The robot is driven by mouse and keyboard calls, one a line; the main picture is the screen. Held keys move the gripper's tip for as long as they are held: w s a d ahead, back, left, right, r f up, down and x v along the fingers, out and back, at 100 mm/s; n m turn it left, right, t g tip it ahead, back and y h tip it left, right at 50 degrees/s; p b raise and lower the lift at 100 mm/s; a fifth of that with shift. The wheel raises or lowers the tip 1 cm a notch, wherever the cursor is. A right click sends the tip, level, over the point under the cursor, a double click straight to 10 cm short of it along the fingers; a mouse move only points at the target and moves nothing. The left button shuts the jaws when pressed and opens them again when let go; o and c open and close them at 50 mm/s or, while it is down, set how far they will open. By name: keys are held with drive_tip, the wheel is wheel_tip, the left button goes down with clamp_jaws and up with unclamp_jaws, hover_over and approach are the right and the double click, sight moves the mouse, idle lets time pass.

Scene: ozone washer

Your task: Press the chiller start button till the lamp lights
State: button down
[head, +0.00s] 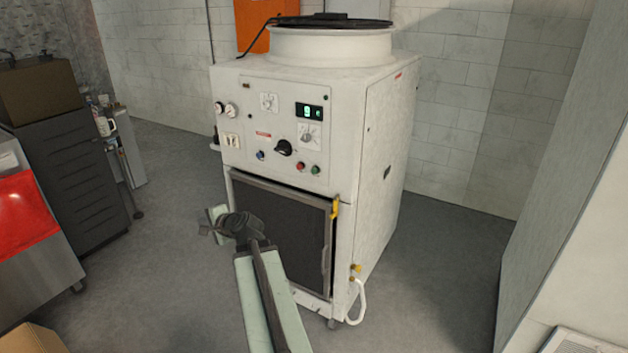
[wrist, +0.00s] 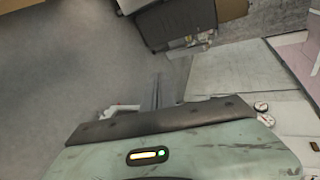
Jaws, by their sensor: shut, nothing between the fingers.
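The white chiller (head: 375,150) stands in the middle of the head view. Its front panel carries a green button (head: 315,169) and a red button (head: 300,167) side by side at the lower right. A small blue button or lamp (head: 260,155) sits further left. A digital display (head: 309,111) shows green. I cannot read which button is labelled start, nor tell which part is the start lamp. My gripper (head: 207,225) is shut and empty. In the head view it appears left of and below the buttons, apart from them. In the wrist view its thin fingers (wrist: 156,92) point over the floor.
A black knob (head: 284,147) sits left of the red button, and gauges (head: 225,109) are at the panel's left. A dark grille (head: 280,230) lies below. A grey drawer cabinet (head: 75,170) stands left. Open floor (head: 165,180) lies between it and the chiller.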

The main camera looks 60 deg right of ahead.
sight(314, 171)
drive_tip(key=s+d+r+m+h+b, duration=0.1)
drive_tip(key=s+d+m+h, duration=0.4)
drive_tip(key=d, duration=0.7)
drive_tip(key=s+d+r+m+g+h+b, duration=0.1)
drive_tip(key=s+d+r+m+h, duration=0.2)
drive_tip(key=s+d+m, duration=0.6)
drive_tip(key=s+d+h, duration=0.2)
drive_tip(key=s+d, duration=0.2)
drive_tip(key=shift+r+b, duration=0.2)
drive_tip(key=shift+b, duration=0.15)
drive_tip(key=d, duration=0.8)
drive_tip(key=shift+d, duration=0.35)
drive_tip(key=shift+d, duration=0.1)
drive_tip(key=shift+d, duration=0.3)
